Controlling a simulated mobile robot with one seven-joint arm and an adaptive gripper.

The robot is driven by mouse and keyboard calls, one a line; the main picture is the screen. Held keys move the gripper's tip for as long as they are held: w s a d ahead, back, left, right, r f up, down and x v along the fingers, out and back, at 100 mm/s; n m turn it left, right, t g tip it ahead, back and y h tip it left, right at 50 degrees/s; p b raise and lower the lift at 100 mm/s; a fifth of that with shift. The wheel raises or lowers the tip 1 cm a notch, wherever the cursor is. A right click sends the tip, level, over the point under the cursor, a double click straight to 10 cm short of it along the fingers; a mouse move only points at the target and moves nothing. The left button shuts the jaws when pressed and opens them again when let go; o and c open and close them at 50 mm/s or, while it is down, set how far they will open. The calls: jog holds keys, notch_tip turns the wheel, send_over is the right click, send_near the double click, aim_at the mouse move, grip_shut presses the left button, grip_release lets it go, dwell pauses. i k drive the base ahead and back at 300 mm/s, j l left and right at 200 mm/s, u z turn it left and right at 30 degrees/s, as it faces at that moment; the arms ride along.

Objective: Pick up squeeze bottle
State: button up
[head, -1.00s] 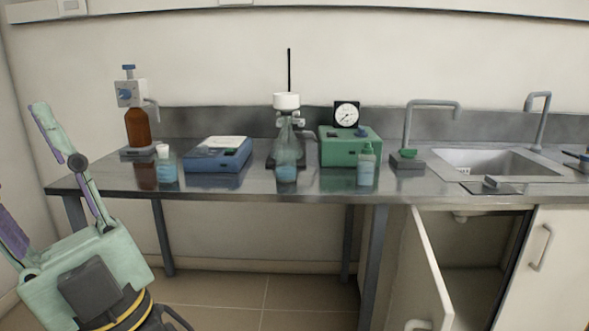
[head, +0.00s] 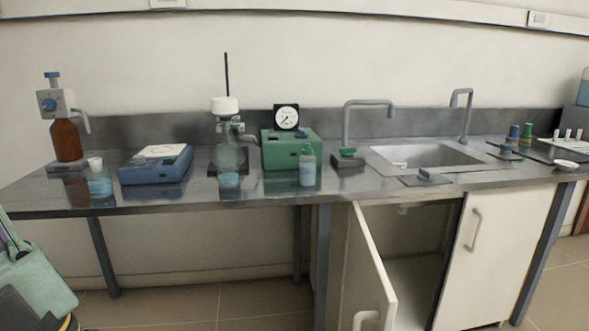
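A small bottle with a green top (head: 307,168) and pale blue contents stands upright near the front of the steel bench, in front of a green box. A second small bottle, with a white cap (head: 98,180) and blue contents, stands upright at the left of the bench. I cannot tell for certain which one is the squeeze bottle; the green-topped one has a narrow, nozzle-like top. Both stand free, with nothing holding them. My gripper is not in view.
A conical flask (head: 229,160), a blue device (head: 156,165), a green box with a gauge (head: 283,149) and a brown dispenser bottle (head: 67,140) stand on the bench (head: 265,200). A cabinet door (head: 367,275) hangs open below the sink (head: 425,155).

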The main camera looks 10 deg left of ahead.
aim_at(307, 161)
jog(key=i+j+z, duration=0.15)
jog(key=j, duration=0.2)
jog(key=j+z, duration=0.15)
jog(key=j, duration=0.2)
jog(key=i+j+z, duration=0.15)
jog(key=j, duration=0.2)
jog(key=i+j+z, duration=0.25)
jog(key=j, duration=0.35)
jog(key=i+j+z, duration=0.3)
jog(key=j, duration=0.4)
jog(key=i, duration=0.05)
